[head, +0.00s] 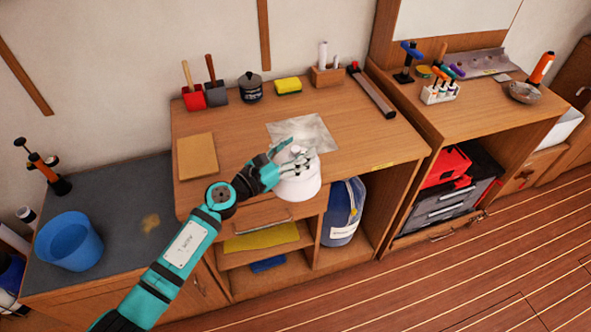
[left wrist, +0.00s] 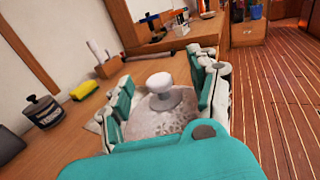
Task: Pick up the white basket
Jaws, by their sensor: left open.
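The white thing at the front edge of the wooden desk, which I take for the white basket (head: 299,187), is a pale rounded body. In the left wrist view it shows a speckled round top with a white knob (left wrist: 159,83) in the middle. My left gripper (head: 290,160) is over it, fingers open. In the left wrist view the left gripper's (left wrist: 160,95) fingers stand on both sides of the knob, and I see no clear grip on it. The gripper hides part of the top. My right gripper is not in view.
A crumpled clear sheet (head: 318,133) lies behind the gripper on the wooden desk (head: 235,125). A black pot (head: 250,88), a yellow sponge (head: 288,86) and red and dark scoops stand along the back. A tan board (head: 197,157) lies left. A blue bucket (head: 69,241) stands lower left.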

